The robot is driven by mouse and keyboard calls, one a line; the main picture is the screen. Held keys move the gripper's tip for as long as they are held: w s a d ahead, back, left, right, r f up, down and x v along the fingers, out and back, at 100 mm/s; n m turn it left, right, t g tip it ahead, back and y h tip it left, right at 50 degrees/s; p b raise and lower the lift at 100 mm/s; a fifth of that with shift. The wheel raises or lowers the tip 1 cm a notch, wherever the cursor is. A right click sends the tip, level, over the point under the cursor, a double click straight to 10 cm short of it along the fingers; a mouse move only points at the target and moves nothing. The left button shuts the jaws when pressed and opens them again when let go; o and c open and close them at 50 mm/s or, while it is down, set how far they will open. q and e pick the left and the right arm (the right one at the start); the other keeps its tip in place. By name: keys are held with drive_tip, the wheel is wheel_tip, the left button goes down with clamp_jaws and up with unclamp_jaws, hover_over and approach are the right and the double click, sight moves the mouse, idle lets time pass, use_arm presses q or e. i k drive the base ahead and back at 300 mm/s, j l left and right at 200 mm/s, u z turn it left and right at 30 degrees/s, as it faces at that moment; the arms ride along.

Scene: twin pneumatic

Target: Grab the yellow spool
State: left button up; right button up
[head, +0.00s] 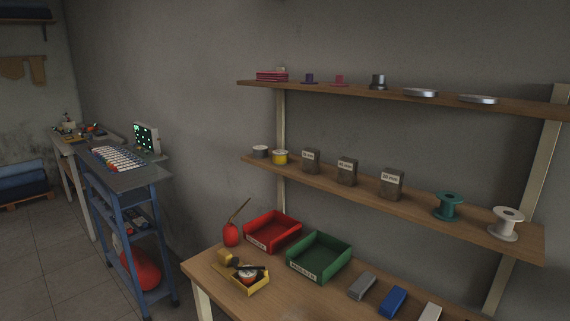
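A small yellow cylinder with a pale top (280,157), which looks like the yellow spool, stands upright near the left end of the middle shelf (365,194). A similar grey cylinder (260,152) stands just to its left. To its right stands a dark box (310,161) with a pale label. A teal spool (448,205) and a white spool (506,223) stand farther right on the same shelf. Neither of my grippers shows in the head view.
The upper shelf (350,94) holds small items and runs above the middle shelf. Below is a wooden workbench (222,286) with a red tray (272,231), a green tray (319,257) and a red oil can (231,235). A blue cart (127,240) stands left; open floor lies beyond it.

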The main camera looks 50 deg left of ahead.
sight(280, 157)
drive_tip(key=u, duration=1.55)
drive_tip(key=j, duration=0.2)
drive_tip(key=i+z, duration=0.05)
